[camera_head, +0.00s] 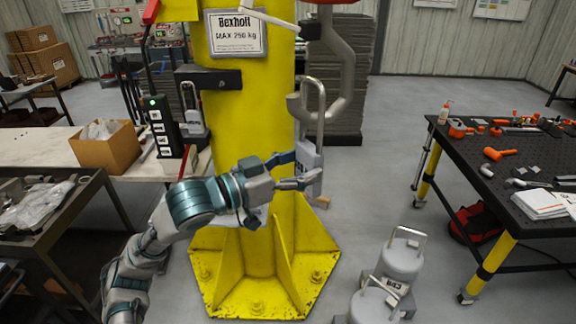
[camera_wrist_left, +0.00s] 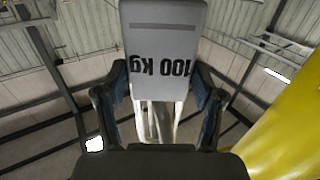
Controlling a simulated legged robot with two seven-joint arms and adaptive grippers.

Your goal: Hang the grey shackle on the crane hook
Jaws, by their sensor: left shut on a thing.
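The grey shackle (camera_head: 307,160) is upright, its tall loop rising above a flat body. My left gripper (camera_head: 300,177) is shut on the body from the left. In the left wrist view the body, marked "100 kg" (camera_wrist_left: 162,50), stands between the two fingers (camera_wrist_left: 155,100). The grey crane hook (camera_head: 348,75) hangs at the upper middle, with its tip curling up to the left. The shackle's loop overlaps the lower bend near the hook tip; I cannot tell whether the hook passes through it. My right gripper is not in view.
A yellow column (camera_head: 235,110) with a wide bolted foot stands just behind my left arm. A similar shackle (camera_head: 190,105) hangs by a black bracket (camera_head: 208,78). A pendant control (camera_head: 160,127) hangs left. Grey weights (camera_head: 400,262) stand on the floor; a black workbench (camera_head: 510,165) is right.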

